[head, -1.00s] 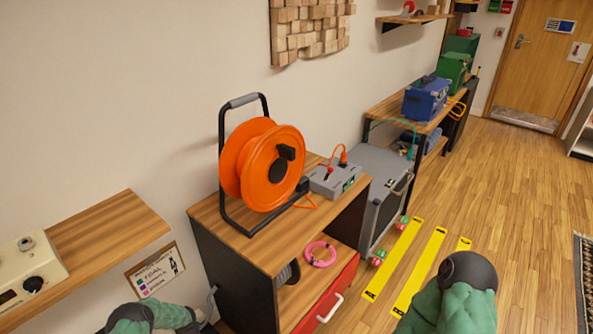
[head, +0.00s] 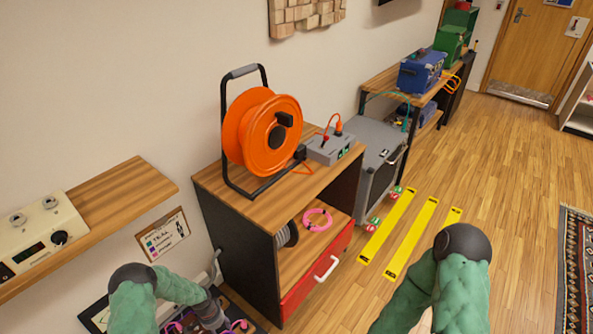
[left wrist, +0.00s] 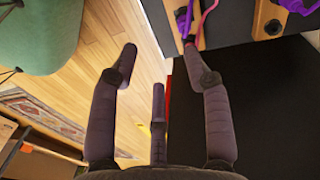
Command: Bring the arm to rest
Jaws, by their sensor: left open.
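My left arm, in a green sleeve, bends down at the lower left of the head view. Its dark gripper (head: 212,316) is partly cut off by the bottom edge, above a dark surface with pink and purple cable pieces (head: 238,325). In the left wrist view the gripper (left wrist: 160,70) has its dark fingers spread, with nothing between them. A pink and purple cable (left wrist: 205,15) lies near the right finger's tip; I cannot tell whether they touch. My right arm (head: 445,290) shows at the lower right of the head view, but its gripper is out of frame.
A wooden cabinet (head: 335,188) carries an orange cable reel (head: 250,140) and a grey box (head: 330,147). Its red drawer (head: 318,280) faces the floor. A wall shelf (head: 120,195) holds a cream control unit (head: 42,240). Floor with yellow strips (head: 410,240) is open.

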